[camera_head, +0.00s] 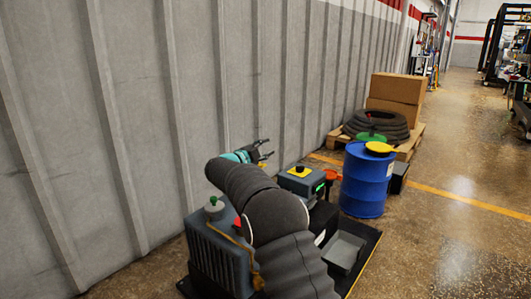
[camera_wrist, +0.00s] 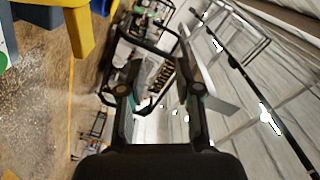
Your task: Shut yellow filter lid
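A yellow lid-like disc (camera_head: 379,148) sits at the top of a blue drum (camera_head: 364,184), to the right of my arm in the head view. I cannot tell whether it is fully closed. A smaller yellow piece (camera_head: 300,170) is on a grey box left of the drum. My gripper (camera_head: 267,149) is raised near the wall, left of the drum and apart from it. In the wrist view, my gripper (camera_wrist: 160,92) has its fingers spread with nothing between them. A yellow part (camera_wrist: 82,25) shows at the wrist view's upper left; I cannot tell which piece it is.
A green part (camera_head: 371,137) with a red top is just behind the disc. Black tyres (camera_head: 377,125) and cardboard boxes (camera_head: 397,92) stand on a pallet behind. A grey tray (camera_head: 343,250) lies in front. The corrugated wall (camera_head: 150,110) is close on the left. Floor on the right is clear.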

